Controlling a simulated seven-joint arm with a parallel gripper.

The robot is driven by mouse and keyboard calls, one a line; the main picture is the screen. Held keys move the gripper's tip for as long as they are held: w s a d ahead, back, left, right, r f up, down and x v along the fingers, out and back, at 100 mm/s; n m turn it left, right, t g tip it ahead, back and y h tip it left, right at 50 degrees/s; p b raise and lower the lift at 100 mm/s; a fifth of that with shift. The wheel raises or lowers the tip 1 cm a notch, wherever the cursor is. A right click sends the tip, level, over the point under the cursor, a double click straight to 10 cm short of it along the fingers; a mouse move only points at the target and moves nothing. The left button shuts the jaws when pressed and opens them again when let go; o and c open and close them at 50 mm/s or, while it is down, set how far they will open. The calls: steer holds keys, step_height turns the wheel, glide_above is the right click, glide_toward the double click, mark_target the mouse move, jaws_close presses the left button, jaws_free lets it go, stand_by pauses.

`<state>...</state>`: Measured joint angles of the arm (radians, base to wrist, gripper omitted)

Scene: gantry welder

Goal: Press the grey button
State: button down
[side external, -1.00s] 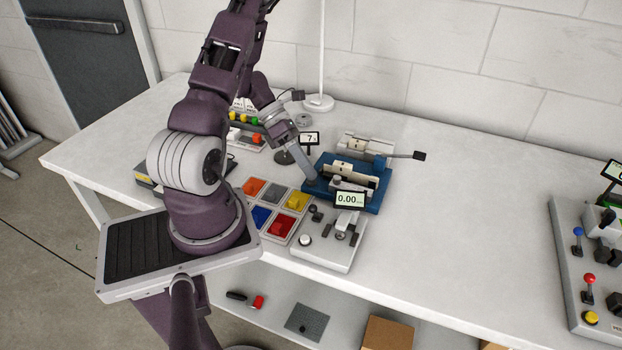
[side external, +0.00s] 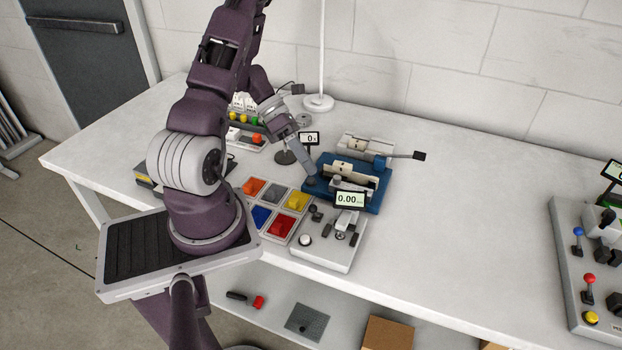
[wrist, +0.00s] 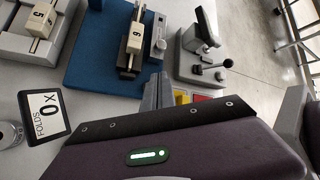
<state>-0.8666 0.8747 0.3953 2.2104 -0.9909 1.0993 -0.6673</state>
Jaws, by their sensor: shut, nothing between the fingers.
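A small display (side external: 309,138) stands behind; in the wrist view this display (wrist: 46,112) reads FOLDS 0 X.
A tray of coloured squares (side external: 262,228), one of them grey (side external: 275,193), lies left of the blue base. A grey box with a 0.00 display (side external: 349,199) stands in front. A lever (side external: 408,156) sticks out to the right. The table's right middle is clear.

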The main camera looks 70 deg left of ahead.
steer(key=shift+r, duration=0.1)
steer(key=shift+r, duration=2.45)
steer(key=d+r+m+g+y, duration=0.3)
steer(key=d+r+m, duration=1)
steer(key=d+m, duration=0.15)
steer(key=s+d+r+m+t+y, duration=0.4)
steer(key=s+m, duration=0.5)
steer(key=m, duration=0.9)
steer(key=shift+s+d+r+y, duration=0.3)
steer(key=shift+d+r+y, duration=0.3)
steer(key=shift+d+r, duration=0.5)
